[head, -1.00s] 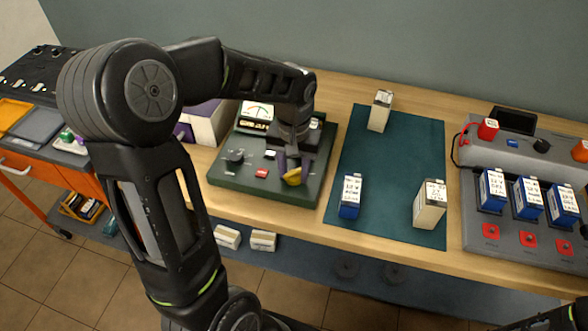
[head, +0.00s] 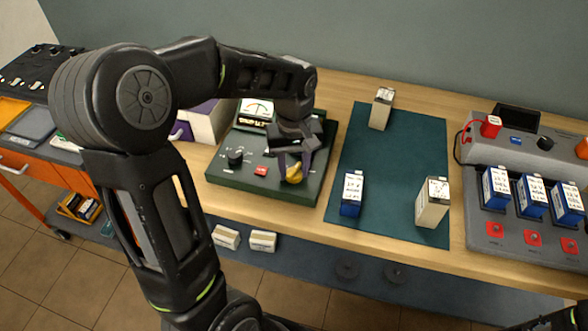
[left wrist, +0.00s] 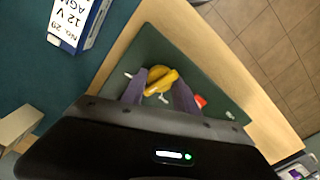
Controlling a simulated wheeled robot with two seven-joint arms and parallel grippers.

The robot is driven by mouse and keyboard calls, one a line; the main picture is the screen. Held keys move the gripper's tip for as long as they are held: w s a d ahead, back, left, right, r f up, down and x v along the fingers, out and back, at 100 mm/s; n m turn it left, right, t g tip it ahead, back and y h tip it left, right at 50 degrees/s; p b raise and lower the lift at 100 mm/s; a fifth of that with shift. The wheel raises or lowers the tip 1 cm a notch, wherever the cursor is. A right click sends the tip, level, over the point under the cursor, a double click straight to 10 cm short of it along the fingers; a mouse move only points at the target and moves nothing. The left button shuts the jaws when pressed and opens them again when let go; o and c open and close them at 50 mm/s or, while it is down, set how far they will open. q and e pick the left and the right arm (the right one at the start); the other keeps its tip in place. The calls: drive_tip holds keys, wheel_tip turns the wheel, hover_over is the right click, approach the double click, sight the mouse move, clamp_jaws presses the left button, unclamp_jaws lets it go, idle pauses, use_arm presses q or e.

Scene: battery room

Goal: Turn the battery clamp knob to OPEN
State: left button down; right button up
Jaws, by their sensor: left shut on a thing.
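The yellow clamp knob (head: 294,174) sits on the green tester panel (head: 262,189) on the bench. My left gripper (head: 291,164) comes down from above and is shut on the knob, its purple-grey fingers on either side. In the left wrist view the yellow knob (left wrist: 160,80) lies between the fingertips (left wrist: 158,88), its bar slanted. White marks show on the panel around it, but I cannot read them, so I cannot tell which mark it points at. My right gripper is not in view.
The panel also carries a black dial (head: 235,157), a red button (head: 261,171) and a meter (head: 257,109). To its right, a dark green mat (head: 390,165) holds a blue battery (head: 352,194) and two pale ones. A grey charger (head: 484,255) with several blue batteries stands further right.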

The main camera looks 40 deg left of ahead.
sight(294, 169)
use_arm(q)
drive_tip(key=n+b, duration=0.1)
drive_tip(key=n, duration=0.5)
drive_tip(key=n+b, duration=0.1)
drive_tip(key=n, duration=0.5)
drive_tip(key=shift+n, duration=0.4)
drive_tip(key=c, duration=0.9)
unclamp_jaws()
drive_tip(key=shift+r, duration=0.1)
wheel_tip(294, 169, up, 8)
drive_tip(key=shift+f, duration=0.15)
